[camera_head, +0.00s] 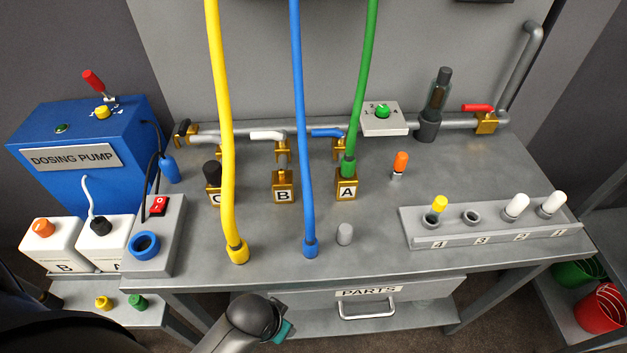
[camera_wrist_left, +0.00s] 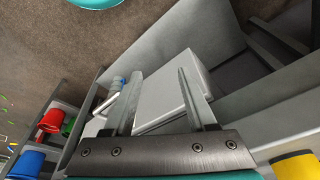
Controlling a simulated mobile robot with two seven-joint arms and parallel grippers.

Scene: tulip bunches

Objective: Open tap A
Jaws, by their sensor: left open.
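Tap A is the brass fitting with the label A (camera_head: 347,189) in the head view, mid-bench; a green hose (camera_head: 368,80) runs up from its top. A blue lever (camera_head: 328,132) lies sideways on the pipe just above it. My left arm shows low in the head view, its grey rounded link in front of the bench; its fingers are hidden there. In the left wrist view my left gripper (camera_wrist_left: 157,75) has its two fingers apart, with a pale grey box-like surface (camera_wrist_left: 165,100) behind them. It is well away from tap A. My right gripper is not seen.
Tap B (camera_head: 283,186) has a white lever (camera_head: 267,135). The yellow hose (camera_head: 222,120) and blue hose (camera_head: 300,120) hang in front of the pipe. A numbered rack (camera_head: 490,236) stands right, the blue dosing pump (camera_head: 75,140) left. A drawer marked PARTS (camera_head: 400,294) is below.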

